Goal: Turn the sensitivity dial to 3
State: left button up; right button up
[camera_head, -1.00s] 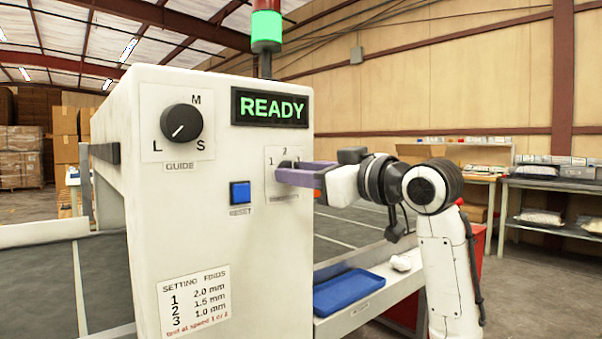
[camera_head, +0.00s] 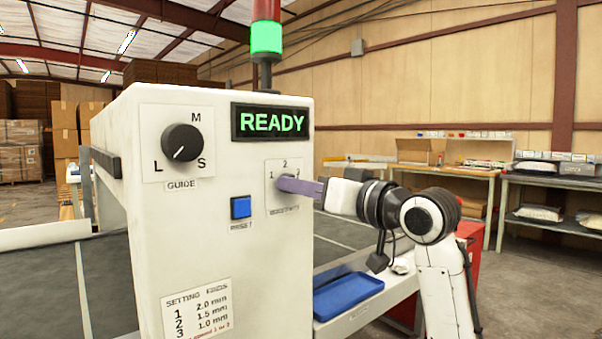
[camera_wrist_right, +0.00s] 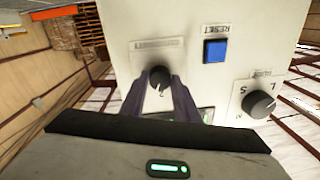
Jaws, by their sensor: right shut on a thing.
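The sensitivity dial (camera_wrist_right: 160,77) is a small black knob on the white panel of the machine (camera_head: 215,270). In the head view the 1 and 2 of its scale show, while the 3 and the knob are largely hidden by my fingers. My right gripper (camera_head: 284,184) reaches in from the right, its purple fingers at the dial. In the right wrist view my right gripper (camera_wrist_right: 160,84) has one finger on each side of the knob, shut on it. The dial's setting cannot be read clearly. My left gripper is not in view.
The black GUIDE dial (camera_head: 182,143) is at upper left, with the blue RESET button (camera_head: 241,207) close left of the sensitivity dial. The READY display (camera_head: 270,122) is above. A blue tray (camera_head: 348,294) lies below my right arm.

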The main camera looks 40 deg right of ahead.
pick_arm(q)
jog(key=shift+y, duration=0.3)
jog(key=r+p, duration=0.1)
jog(key=p, duration=0.1)
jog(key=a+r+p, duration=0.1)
jog(key=p, duration=0.2)
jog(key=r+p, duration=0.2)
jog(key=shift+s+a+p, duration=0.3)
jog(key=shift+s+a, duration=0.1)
pick_arm(e)
jog(key=m, duration=0.7)
jog(key=shift+a+h, duration=0.1)
jog(key=shift+h, duration=0.2)
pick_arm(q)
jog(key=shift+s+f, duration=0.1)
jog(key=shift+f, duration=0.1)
pick_arm(e)
jog(key=shift+f, duration=0.1)
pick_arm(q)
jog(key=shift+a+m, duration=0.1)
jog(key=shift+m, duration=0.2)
pick_arm(e)
jog(key=o, duration=1)
jog(key=shift+o, duration=0.2)
